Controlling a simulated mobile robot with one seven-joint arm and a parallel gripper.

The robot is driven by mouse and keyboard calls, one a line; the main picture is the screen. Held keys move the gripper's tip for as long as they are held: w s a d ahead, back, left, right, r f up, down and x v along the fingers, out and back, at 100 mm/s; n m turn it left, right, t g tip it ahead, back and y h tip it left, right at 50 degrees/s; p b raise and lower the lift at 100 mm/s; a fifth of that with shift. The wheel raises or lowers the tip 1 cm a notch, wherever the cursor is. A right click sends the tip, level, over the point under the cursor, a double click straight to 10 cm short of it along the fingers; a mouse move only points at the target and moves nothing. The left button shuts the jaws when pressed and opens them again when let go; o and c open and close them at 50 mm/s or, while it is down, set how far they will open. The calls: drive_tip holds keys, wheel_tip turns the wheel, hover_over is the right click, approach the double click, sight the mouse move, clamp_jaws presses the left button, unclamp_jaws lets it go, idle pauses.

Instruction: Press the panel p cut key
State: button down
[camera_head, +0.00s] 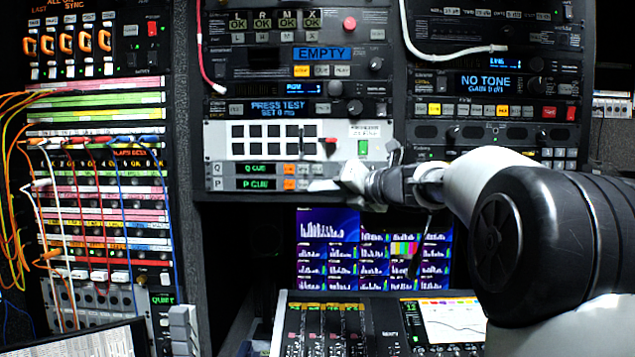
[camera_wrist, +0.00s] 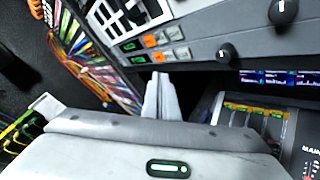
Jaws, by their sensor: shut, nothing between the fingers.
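The panel's P row (camera_head: 257,184) has a green-lit display with blurred lettering starting with P, an orange key (camera_head: 290,184) and pale keys to its right. The same row shows in the wrist view with its orange key (camera_wrist: 158,57). I cannot read which key is marked cut. In the wrist view the fingertips (camera_wrist: 160,75) appear just below the row's orange key. I cannot tell whether they touch the panel.
The similar Q row (camera_head: 257,169) lies directly above. Over it are a grid of black keys (camera_head: 273,139) and a red-tipped switch (camera_head: 328,141). Below are a monitor wall (camera_head: 327,232) and a mixing desk (camera_head: 350,325). Patch cables (camera_head: 70,200) hang at left.

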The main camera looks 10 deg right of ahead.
drive_tip(key=shift+w+d+p, duration=0.3)
drive_tip(key=shift+w+p, duration=0.4)
drive_tip(key=shift+w, duration=0.3)
drive_tip(key=shift+w+d+p, duration=0.25)
drive_tip(key=shift+w+p, duration=0.4)
drive_tip(key=shift+w, duration=0.3)
drive_tip(key=shift+w+r+p, duration=0.1)
drive_tip(key=shift+p, duration=0.2)
idle(0.3)
drive_tip(key=shift+w+d+p, duration=0.1)
drive_tip(key=shift+w+p, duration=0.2)
drive_tip(key=shift+p, duration=0.05)
drive_tip(key=shift+w+d+p, duration=0.1)
drive_tip(key=shift+w+p, duration=0.2)
drive_tip(key=shift+p, duration=0.05)
idle(0.8)
drive_tip(key=shift+s, duration=0.15)
drive_tip(key=shift+s+b, duration=0.3)
drive_tip(key=shift+s, duration=0.3)
